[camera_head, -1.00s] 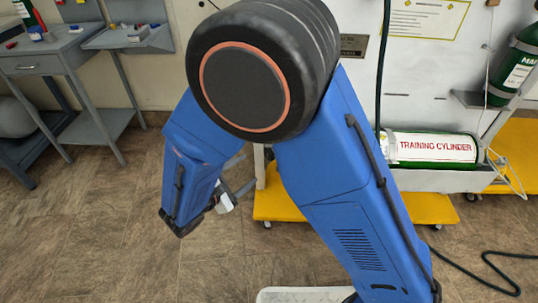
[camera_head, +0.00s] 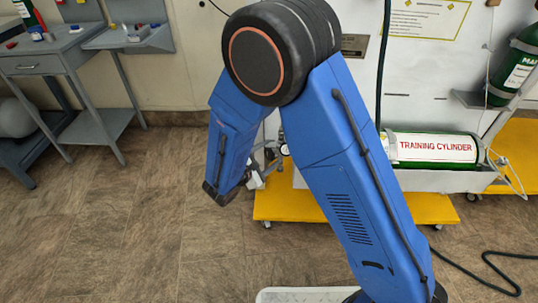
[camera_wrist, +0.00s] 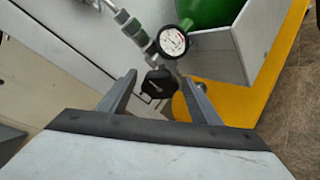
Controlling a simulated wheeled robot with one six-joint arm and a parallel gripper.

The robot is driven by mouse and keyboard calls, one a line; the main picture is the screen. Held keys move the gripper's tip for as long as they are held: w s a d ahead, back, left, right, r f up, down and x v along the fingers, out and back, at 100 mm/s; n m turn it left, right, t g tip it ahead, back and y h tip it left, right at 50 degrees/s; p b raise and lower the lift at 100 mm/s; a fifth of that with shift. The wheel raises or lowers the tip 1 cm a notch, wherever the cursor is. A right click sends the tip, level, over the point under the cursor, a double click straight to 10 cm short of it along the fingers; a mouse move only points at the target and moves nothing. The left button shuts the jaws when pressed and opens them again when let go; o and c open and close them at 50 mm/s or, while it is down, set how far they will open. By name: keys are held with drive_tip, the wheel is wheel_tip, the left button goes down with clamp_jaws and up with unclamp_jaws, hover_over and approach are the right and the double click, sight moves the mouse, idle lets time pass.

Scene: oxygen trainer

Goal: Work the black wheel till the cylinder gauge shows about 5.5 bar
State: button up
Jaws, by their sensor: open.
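The black wheel (camera_wrist: 160,83) shows in the wrist view, with a pale mark on its face. It lies between the lines of my gripper's two fingers, near their tips; I cannot tell how deep it is between them, and no contact is clear. My gripper (camera_wrist: 158,77) is open and empty. A round white-faced gauge (camera_wrist: 172,41) sits just above the wheel on metal fittings; its reading is too small to make out. In the head view a small gauge (camera_head: 284,149) shows beside my forearm, and the wheel is not clearly visible. The green training cylinder (camera_head: 430,148) lies on its side.
The cylinder rests on a white stand with a yellow base (camera_head: 430,208). A dark hose (camera_head: 385,70) hangs down the white panel. A grey workbench (camera_head: 60,52) stands at the far left. Open floor lies left of my arm.

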drive_tip(key=shift+w, duration=0.1)
drive_tip(key=shift+c, duration=0.6)
drive_tip(key=shift+d, duration=0.1)
drive_tip(key=c, duration=0.9)
drive_tip(key=shift+n+g+h, duration=0.6)
drive_tip(key=shift+n+g, duration=0.6)
drive_tip(key=shift+n, duration=0.9)
drive_tip(key=shift+f, duration=0.1)
drive_tip(key=o, duration=1)
